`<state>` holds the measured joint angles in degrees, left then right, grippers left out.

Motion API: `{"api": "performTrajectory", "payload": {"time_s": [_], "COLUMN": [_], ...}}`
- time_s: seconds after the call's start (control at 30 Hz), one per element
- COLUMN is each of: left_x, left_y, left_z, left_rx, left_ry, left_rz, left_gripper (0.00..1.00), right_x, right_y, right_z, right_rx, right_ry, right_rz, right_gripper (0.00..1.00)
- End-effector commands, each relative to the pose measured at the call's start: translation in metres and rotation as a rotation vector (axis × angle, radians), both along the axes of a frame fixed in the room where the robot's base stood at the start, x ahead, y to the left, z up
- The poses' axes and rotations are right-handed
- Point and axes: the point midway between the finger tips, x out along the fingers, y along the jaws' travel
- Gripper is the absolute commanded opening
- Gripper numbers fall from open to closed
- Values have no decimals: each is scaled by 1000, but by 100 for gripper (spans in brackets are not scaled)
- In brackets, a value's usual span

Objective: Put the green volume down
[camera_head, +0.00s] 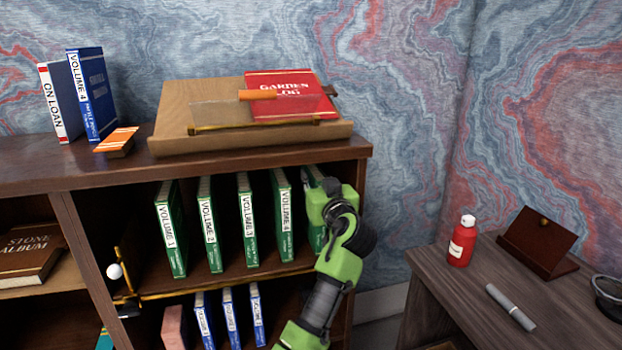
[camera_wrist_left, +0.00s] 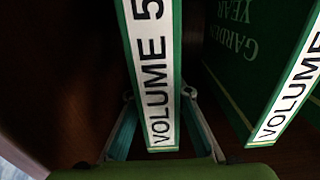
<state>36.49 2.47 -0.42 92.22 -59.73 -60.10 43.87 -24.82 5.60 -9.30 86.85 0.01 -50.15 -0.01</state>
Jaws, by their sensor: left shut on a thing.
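My left gripper (camera_head: 328,205) is at the right end of the middle shelf, shut on a green volume (camera_head: 312,178). In the left wrist view the held book (camera_wrist_left: 150,60) reads "VOLUME 5" on its white spine label, with my left gripper's fingers (camera_wrist_left: 162,130) on both its sides. It looks upright in the row; I cannot tell if its bottom touches the shelf. Green Volume 1 (camera_head: 171,230), Volume 2 (camera_head: 208,225), a third (camera_head: 247,220) and Volume 4 (camera_head: 282,215) stand to its left, with a gap between each. My right gripper is out of view.
A brass rail (camera_head: 220,285) runs along the shelf front. The bookcase's right side wall is close beside my gripper. Blue books (camera_head: 228,315) stand below. A sloped wooden stand (camera_head: 172,125) with a red book (camera_head: 275,108) is on top. A side desk (camera_head: 445,280) holds a red bottle (camera_head: 462,243).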

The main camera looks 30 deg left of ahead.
Motion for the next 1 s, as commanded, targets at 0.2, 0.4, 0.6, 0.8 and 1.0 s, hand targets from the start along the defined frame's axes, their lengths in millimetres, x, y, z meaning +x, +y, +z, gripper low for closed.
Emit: {"api": "performTrajectory", "payload": {"time_s": [0.2, 0.4, 0.6, 0.8, 1.0], "left_x": [0, 0, 0, 0, -17], "left_y": [0, 0, 0, 0, -21], "left_z": [3, -1, -1, 0, -1], "left_rx": [3, 1, 1, 1, -1], "left_ry": [-4, 1, 1, -1, 0], "left_rz": [0, 0, 0, 0, -3], "left_gripper": [0, 34, 36, 36, 36], "right_x": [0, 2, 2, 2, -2], "right_y": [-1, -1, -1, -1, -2], "right_z": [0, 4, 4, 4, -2], "right_rx": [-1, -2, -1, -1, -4], "right_ry": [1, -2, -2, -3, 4], "right_rz": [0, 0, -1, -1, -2], "right_gripper": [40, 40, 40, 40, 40]}}
